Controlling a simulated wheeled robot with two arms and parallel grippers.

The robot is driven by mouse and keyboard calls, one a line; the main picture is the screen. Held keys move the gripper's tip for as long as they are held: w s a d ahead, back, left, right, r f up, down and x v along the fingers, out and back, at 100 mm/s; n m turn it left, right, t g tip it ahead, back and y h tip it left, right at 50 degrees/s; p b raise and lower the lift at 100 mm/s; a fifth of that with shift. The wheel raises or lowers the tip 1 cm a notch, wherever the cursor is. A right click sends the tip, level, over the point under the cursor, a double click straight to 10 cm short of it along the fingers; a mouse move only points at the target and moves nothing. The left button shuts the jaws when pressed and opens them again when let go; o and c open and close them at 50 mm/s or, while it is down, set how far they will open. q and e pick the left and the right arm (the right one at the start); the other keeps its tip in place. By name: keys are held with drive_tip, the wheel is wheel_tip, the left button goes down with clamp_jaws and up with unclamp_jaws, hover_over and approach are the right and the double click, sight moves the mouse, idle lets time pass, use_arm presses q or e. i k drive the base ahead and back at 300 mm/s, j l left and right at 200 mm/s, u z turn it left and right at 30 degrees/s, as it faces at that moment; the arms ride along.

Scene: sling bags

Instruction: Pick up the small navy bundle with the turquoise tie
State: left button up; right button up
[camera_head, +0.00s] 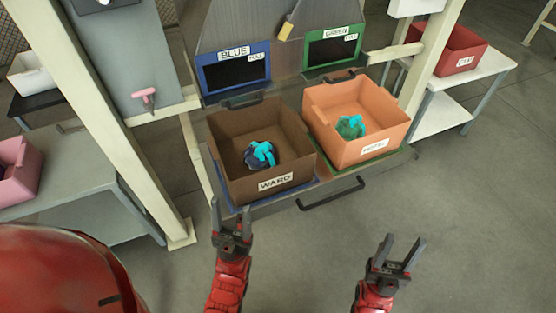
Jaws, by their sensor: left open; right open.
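The small navy bundle (256,161) with a turquoise tie (263,151) lies on the floor of the brown bin (227,179) labelled "WARD". A green bundle (346,130) with a turquoise tie lies in the orange bin (339,157) to the right. My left gripper (230,207) is open and empty, in front of the brown bin's near left corner and apart from the bundle. My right gripper (405,248) is open and empty over the grey floor, further right and nearer to me.
A black handle (332,193) sticks out from the shelf front below the bins. A pale post (125,150) stands at the left and another (428,60) at the right. Blue (235,70) and green (332,50) framed panels stand behind the bins. The floor at the lower right is clear.

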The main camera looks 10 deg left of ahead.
sight(259, 155)
drive_tip(key=u, duration=0.7)
drive_tip(key=i+l+u, duration=0.1)
drive_tip(key=l+u, duration=0.2)
drive_tip(key=u, duration=0.15)
drive_tip(key=i+l+u, duration=0.1)
drive_tip(key=l+u, duration=0.2)
drive_tip(key=u, duration=0.15)
drive_tip(key=l+u, duration=0.45)
drive_tip(key=j, duration=0.1)
